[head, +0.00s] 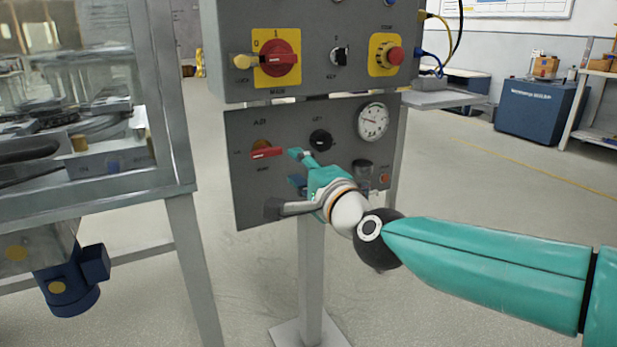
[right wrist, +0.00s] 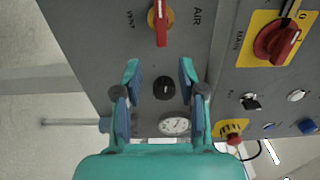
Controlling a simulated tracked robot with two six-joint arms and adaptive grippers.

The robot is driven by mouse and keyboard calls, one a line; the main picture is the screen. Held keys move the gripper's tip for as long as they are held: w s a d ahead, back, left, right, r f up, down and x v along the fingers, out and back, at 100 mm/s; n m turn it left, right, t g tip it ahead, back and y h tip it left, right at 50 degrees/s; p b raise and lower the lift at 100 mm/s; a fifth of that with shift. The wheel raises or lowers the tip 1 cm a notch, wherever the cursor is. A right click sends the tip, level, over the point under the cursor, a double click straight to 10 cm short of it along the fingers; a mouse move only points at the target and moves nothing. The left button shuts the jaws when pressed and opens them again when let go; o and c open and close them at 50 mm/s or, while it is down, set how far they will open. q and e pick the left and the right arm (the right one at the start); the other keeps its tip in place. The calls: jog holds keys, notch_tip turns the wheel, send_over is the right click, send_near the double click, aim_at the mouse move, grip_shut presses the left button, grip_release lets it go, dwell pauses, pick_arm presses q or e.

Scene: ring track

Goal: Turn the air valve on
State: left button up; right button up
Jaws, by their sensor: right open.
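The air valve has a red lever handle (head: 267,153) on a brass body, at the left of the lower grey panel (head: 262,205). The handle lies level across the panel, with the AIR label above and VENT below. The right wrist view shows the handle (right wrist: 161,28) top centre, beyond my fingertips. My right gripper (head: 298,168) is open and empty, just right of the handle. In the right wrist view the gripper's two fingers (right wrist: 158,72) are spread apart, with a gap between them and the handle. My left gripper is not in view.
A black knob (head: 320,139) and a gauge (head: 373,121) sit right of the valve. The upper panel holds a red main switch (head: 277,58), a black key switch (head: 339,56) and a red stop button (head: 395,55). A glazed machine frame (head: 170,100) stands at the left.

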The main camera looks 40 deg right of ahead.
jog(key=shift+v, duration=1.85)
